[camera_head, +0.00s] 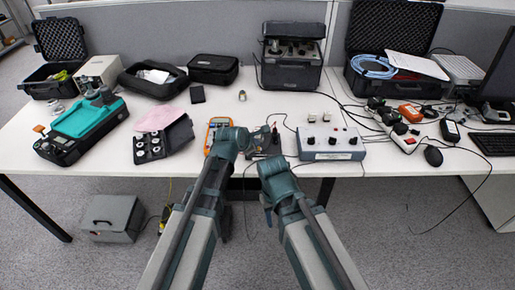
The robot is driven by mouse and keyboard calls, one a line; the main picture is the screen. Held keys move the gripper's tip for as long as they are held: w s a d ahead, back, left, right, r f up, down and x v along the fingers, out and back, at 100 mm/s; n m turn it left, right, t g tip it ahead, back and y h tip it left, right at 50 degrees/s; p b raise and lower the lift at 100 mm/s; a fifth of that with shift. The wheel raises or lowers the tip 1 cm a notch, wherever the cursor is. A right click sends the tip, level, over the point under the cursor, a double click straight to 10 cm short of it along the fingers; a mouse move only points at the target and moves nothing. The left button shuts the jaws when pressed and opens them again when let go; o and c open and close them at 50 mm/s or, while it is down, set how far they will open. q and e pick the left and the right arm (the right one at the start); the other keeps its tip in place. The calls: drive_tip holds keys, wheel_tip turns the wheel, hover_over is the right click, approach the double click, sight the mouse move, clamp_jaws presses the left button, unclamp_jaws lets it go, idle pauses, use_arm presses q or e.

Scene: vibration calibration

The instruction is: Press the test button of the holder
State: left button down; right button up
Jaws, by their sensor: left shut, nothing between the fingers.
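A small black device (266,151), which may be the holder, sits at the table's front edge, left of a white control box. My left gripper (271,138) is at this device, shut and empty, with its fingertips over or against it. I cannot tell whether they touch. The test button cannot be made out, as the gripper and wrist cover part of the device. My right arm ends in front of the table edge, with what looks like its gripper (268,214) hanging low there. Its fingers are too small and dark to read.
An orange multimeter (216,132) stands partly behind my left arm. The white control box (331,142) with black knobs is close on the right. A dark tray with round parts (163,142) lies left. Cables cross the white table (242,112). Open cases stand at the back.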

use_arm(q)
drive_tip(key=shift+f, duration=0.1)
drive_tip(key=shift+f+b, duration=0.4)
drive_tip(key=shift+b, duration=0.1)
drive_tip(key=shift+r, duration=0.2)
drive_tip(key=shift+r+p, duration=0.3)
drive_tip(key=shift+p, duration=0.2)
wheel_tip(320, 180, up, 6)
drive_tip(key=p, duration=0.6)
